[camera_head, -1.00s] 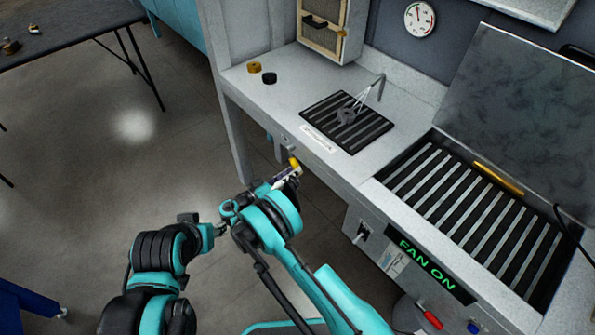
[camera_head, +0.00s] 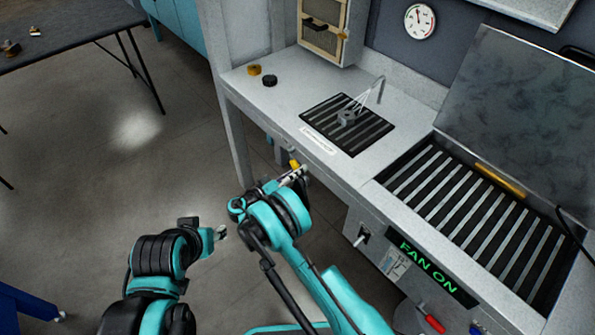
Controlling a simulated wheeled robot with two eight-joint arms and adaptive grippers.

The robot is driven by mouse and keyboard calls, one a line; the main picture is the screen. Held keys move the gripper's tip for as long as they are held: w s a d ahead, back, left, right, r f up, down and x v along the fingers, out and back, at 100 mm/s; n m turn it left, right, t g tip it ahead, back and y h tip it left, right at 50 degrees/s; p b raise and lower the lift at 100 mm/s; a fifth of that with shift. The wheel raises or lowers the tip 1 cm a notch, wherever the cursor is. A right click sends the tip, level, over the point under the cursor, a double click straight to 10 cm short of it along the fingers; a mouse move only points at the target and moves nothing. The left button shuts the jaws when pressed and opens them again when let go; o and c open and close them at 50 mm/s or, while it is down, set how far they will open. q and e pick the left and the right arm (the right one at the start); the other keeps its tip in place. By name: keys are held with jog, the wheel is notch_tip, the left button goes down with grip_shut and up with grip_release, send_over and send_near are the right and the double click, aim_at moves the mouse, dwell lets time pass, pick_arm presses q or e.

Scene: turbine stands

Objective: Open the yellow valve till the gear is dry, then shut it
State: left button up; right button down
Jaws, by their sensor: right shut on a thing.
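The yellow valve (camera_head: 294,164) is on the front of the bench, under its edge. My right gripper (camera_head: 301,173) is at the valve and shut on it; the fingers hide part of the handle. The grey gear (camera_head: 346,117) lies on the black slatted grate (camera_head: 373,138). Pale thin streaks run from the bent nozzle (camera_head: 380,82) down to the gear. Whether the gear's surface is wet is too small to tell. My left gripper (camera_head: 221,232) is off the bench, over the floor at the lower left; its jaws are too small to read.
A brass-coloured knob (camera_head: 254,69) and a black knob (camera_head: 270,79) stand at the bench's left end. A slatted bay (camera_head: 440,190) with a raised lid (camera_head: 520,100) is to the right. A lit sign (camera_head: 430,266) reads "FAN ON". A round gauge (camera_head: 420,20) hangs behind.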

jog(key=shift+s+d+r+n, duration=0.25)
jog(key=shift+r+n, duration=0.1)
jog(key=shift+n, duration=0.25)
jog(key=shift+s+d+r+n, duration=0.1)
jog(key=shift+s+r+n, duration=0.15)
jog(key=shift+n, duration=0.35)
jog(key=n, duration=0.1)
jog(key=r+n, duration=0.1)
jog(key=shift+s+d+r+n, duration=0.2)
jog(key=shift+s+r+n, duration=0.05)
jog(key=shift+n, duration=0.05)
jog(key=c, duration=1.4)
grip_release()
jog(key=shift+o, duration=0.2)
